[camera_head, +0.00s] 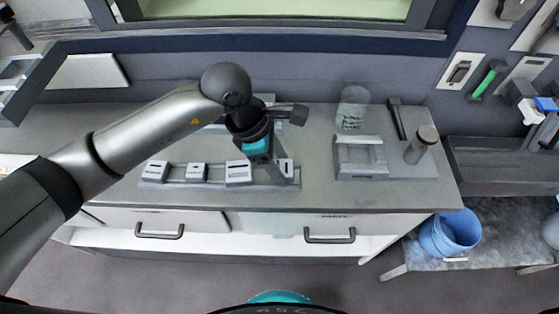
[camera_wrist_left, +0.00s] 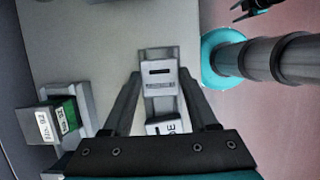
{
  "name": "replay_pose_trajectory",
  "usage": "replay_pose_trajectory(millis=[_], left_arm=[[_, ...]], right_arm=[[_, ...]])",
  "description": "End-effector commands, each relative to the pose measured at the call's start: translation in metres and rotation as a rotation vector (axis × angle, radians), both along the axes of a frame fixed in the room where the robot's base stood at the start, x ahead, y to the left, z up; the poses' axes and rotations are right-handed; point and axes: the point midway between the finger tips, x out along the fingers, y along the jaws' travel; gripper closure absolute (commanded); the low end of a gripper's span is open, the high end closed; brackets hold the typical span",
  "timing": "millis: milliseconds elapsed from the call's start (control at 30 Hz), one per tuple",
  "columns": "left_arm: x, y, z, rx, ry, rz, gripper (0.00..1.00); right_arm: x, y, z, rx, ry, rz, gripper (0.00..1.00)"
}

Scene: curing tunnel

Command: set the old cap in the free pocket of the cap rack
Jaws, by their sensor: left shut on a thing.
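The cap rack (camera_head: 215,186) is a long grey strip near the counter's front edge; its end shows in the left wrist view (camera_wrist_left: 158,53). White slotted caps stand along it, at the left (camera_head: 155,171), beside that (camera_head: 196,172) and in the middle (camera_head: 238,173). My left gripper (camera_head: 279,177) points down at the rack's right end. It is shut on a white cap with a dark slot (camera_wrist_left: 160,76), taken as the old cap. This cap is partly hidden by a finger in the head view (camera_head: 287,167). I cannot tell whether it is seated or just above the rack.
Behind the rack is a holder with a green and white labelled box (camera_wrist_left: 62,115). To the right stand a grey frame (camera_head: 360,158), a glass jar (camera_head: 353,107), a dark tool (camera_head: 397,119) and a cylinder (camera_head: 421,145). A blue bucket (camera_head: 450,234) is lower right.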

Motion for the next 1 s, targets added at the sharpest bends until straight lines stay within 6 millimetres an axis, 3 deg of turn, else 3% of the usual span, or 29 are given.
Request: replay_pose_trajectory(millis=[667,700,1000], left_arm=[[0.0002,0.0,-0.0107,0.0,0.0,0.0,1.0],[0.0002,0.0001,-0.0109,0.0,0.0,0.0,0.4],[0.0002,0.0,-0.0101,0.0,0.0,0.0,0.06]], right_arm=[[-0.0005,-0.0002,-0.0106,0.0,0.001,0.001,0.5],[-0.0005,-0.0001,-0.0107,0.0,0.001,0.001,0.5],[-0.0006,-0.0001,-0.01,0.0,0.001,0.001,0.5]])
